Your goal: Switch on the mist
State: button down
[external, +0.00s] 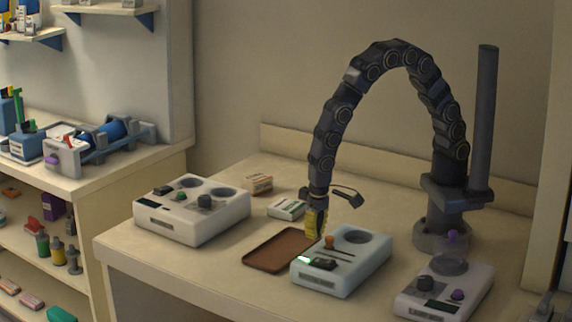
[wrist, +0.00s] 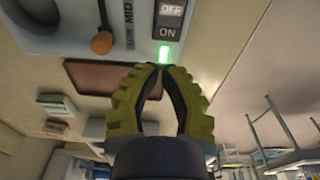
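A pale blue device (external: 340,273) stands near the table's front, with a round recess, an orange lever (external: 329,242) and a dark rocker switch (external: 322,264). In the wrist view the rocker switch (wrist: 169,20) is marked OFF and ON, and a green light (wrist: 164,54) glows beside its ON end. The orange lever (wrist: 102,42) stands by a scale reading LOW and MID. My gripper (external: 315,235) points down just behind the device. Its yellow-green fingertips (wrist: 156,68) meet with nothing visible between them, close to the green light. I cannot tell whether they touch the device.
A brown tray (external: 279,250) lies left of the device. A white device (external: 193,212) stands further left, and another with purple knobs (external: 442,290) at right. Small boxes (external: 287,209) lie behind the tray. A shelf unit (external: 60,235) is far left.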

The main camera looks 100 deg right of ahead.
notch_tip(320, 180, up, 10)
jog(key=w+d, duration=0.1)
jog(key=shift+d, duration=0.1)
dwell(0.5)
jog(key=s+d+r+n+g, duration=0.1)
jog(key=s+d+r+n, duration=0.1)
jog(key=s+d+r, duration=0.3)
jog(key=s+d+r+n, duration=0.1)
jog(key=s+d+r, duration=0.1)
jog(key=s, duration=0.4)
jog(key=s+d+n, duration=0.1)
jog(key=s+n, duration=0.2)
jog(key=s, duration=0.5)
jog(key=s+d+r+n+g, duration=0.1)
jog(key=s+d+n, duration=0.1)
jog(key=s, duration=0.6)
jog(key=shift+s+d+n+y, duration=0.15)
jog(key=shift+s+n+y, duration=0.15)
jog(key=shift+n, duration=0.2)
jog(key=shift+w+r, duration=0.1)
